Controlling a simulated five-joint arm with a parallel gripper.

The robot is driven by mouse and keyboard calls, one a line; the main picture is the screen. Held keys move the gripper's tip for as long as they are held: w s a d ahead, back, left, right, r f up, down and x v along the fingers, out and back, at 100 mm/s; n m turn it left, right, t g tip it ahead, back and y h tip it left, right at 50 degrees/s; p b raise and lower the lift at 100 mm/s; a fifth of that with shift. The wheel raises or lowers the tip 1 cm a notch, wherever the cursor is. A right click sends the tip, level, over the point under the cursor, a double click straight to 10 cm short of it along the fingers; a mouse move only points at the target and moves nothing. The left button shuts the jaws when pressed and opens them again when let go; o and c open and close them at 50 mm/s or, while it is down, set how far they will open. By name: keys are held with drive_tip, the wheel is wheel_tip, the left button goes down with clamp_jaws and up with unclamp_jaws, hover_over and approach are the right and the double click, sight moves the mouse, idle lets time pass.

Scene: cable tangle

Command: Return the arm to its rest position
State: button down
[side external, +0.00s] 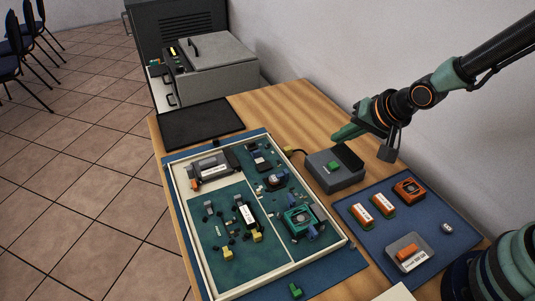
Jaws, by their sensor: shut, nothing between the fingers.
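My gripper (350,132) is at the upper right, at the end of my black and green arm. Its green fingers are together with nothing visible between them. It hangs above the grey box (342,177) with a green part on top, apart from it as far as I can tell. The arm reaches in from the upper right corner, over the right side of the wooden table (283,106).
A cream-framed tray (176,188) with several electronic parts fills the table's middle. A blue mat (437,220) at right holds orange parts and a small grey dish (401,243). A dark flat pad (200,123) lies at the back left. A wall stands behind the table.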

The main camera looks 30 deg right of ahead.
drive_tip(key=shift+r, duration=0.15)
drive_tip(key=s+d+r+n+g+h, duration=0.1)
drive_tip(key=s+d+r+n, duration=0.6)
drive_tip(key=s+r, duration=0.3)
drive_tip(key=shift+d+r+g+h, duration=0.3)
drive_tip(key=shift+d+r, duration=0.45)
drive_tip(key=shift+r, duration=1.05)
drive_tip(key=shift+s, duration=0.1)
